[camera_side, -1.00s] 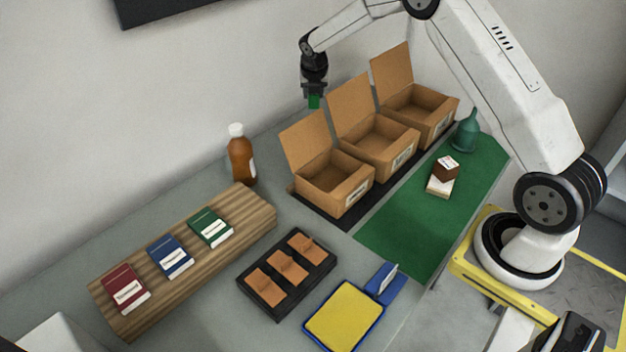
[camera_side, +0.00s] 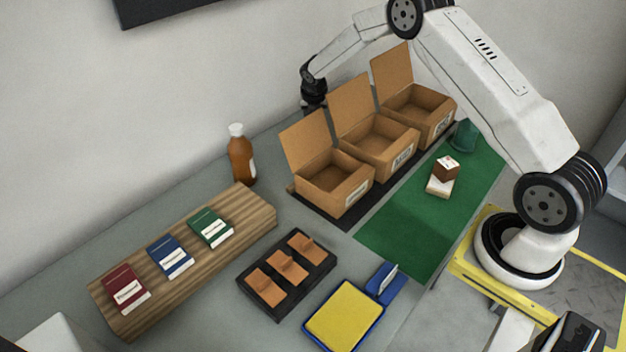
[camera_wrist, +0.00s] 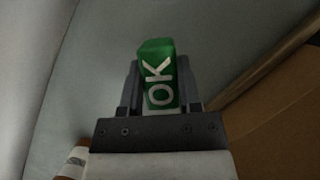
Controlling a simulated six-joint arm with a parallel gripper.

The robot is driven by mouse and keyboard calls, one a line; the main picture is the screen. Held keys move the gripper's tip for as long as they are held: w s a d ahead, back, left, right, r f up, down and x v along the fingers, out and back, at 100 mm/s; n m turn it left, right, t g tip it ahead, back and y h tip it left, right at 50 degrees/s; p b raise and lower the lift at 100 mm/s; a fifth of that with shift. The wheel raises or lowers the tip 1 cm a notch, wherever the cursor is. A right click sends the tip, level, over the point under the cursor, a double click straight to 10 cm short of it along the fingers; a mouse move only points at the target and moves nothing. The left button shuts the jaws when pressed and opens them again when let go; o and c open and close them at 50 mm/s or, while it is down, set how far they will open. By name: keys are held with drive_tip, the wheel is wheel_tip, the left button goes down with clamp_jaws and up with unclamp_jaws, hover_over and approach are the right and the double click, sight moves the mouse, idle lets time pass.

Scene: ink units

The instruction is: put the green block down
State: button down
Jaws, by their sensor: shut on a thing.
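In the side view my gripper (camera_side: 314,103) is low behind the row of cardboard boxes, near the wall. Its fingertips and the green block are hidden there by the open lid of a box. In the wrist view grey table surface shows around the block; I cannot tell whether the block touches it.
Three open cardboard boxes (camera_side: 347,196) with raised lids stand in front of my gripper. A brown bottle (camera_side: 241,158) stands to the left near the wall. A green mat (camera_side: 412,226) bears a small brown-and-white stack (camera_side: 442,178). A wooden board (camera_side: 130,270) holds red, blue and green inkpad-like boxes.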

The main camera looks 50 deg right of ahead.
drive_tip(key=shift+f, duration=1.9)
drive_tip(key=shift+f, duration=0.1)
drive_tip(key=shift+c, duration=1.5)
unclamp_jaws()
drive_tip(key=shift+v, duration=0.85)
drive_tip(key=shift+s+a+r, duration=0.1)
drive_tip(key=shift+r, duration=2.05)
drive_tip(key=shift+s+a+r, duration=0.1)
drive_tip(key=shift+r, duration=2)
